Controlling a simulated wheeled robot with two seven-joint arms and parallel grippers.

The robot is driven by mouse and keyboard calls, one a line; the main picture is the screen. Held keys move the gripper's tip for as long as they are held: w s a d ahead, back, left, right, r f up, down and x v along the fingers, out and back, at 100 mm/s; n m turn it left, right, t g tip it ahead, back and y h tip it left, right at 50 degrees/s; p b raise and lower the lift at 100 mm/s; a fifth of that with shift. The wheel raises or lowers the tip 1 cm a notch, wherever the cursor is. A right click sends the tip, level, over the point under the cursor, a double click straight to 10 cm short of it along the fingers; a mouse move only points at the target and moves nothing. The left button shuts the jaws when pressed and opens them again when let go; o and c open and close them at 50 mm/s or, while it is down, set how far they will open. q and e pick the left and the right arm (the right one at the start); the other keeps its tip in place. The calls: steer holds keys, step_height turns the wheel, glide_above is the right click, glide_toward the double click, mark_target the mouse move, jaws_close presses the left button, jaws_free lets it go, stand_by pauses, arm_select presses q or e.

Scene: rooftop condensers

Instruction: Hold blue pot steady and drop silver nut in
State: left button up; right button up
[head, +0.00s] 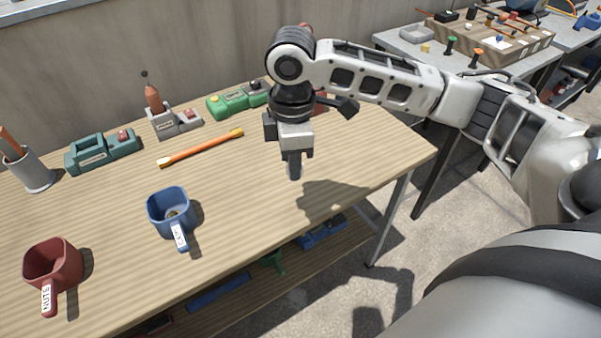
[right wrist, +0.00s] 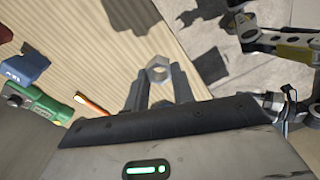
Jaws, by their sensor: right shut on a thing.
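The blue pot (head: 158,212) stands upright on the wooden table, its handle with a white label pointing toward the front edge. Something small and pale lies inside it, too small to make out. My right gripper (head: 294,172) points down over the right part of the table, to the right of the pot and apart from it. In the right wrist view its fingers are shut on the silver nut (right wrist: 158,67), a hexagonal ring held at the fingertips. In the head view the nut is hard to make out. My left gripper is in neither view.
A red pot (head: 52,262) with a labelled handle stands front left on the table (head: 240,220). An orange bar (head: 200,148), a teal case (head: 100,150), a grey block (head: 175,124) and a green case (head: 238,100) line the back. Table between pot and gripper is clear.

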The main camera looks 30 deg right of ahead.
arm_select(q)
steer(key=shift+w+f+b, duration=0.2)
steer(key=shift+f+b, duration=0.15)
steer(key=shift+b, duration=0.6)
arm_select(e)
steer(key=d+f+n, duration=0.1)
steer(key=n, duration=0.2)
steer(key=d+f+n, duration=0.1)
steer(key=f+n, duration=0.1)
steer(key=n, duration=0.1)
steer(key=w+d+f+n, duration=0.1)
steer(key=n, duration=0.1)
steer(key=shift+f+n, duration=0.25)
steer(key=shift+n, duration=0.15)
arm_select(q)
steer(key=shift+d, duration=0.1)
arm_select(e)
steer(key=shift+a, duration=0.1)
steer(key=w+a+r+m, duration=0.1)
steer(key=w+a+r, duration=0.3)
steer(key=w+a, duration=0.7)
steer(key=w+a+r, duration=0.1)
steer(key=a+r, duration=0.2)
steer(key=a, duration=0.4)
steer(key=a+r, duration=0.2)
steer(key=a, duration=0.6)
step_height(320, 180, down, 10)
steer(key=shift+w+d+r+m, duration=0.15)
steer(key=shift+m, duration=0.15)
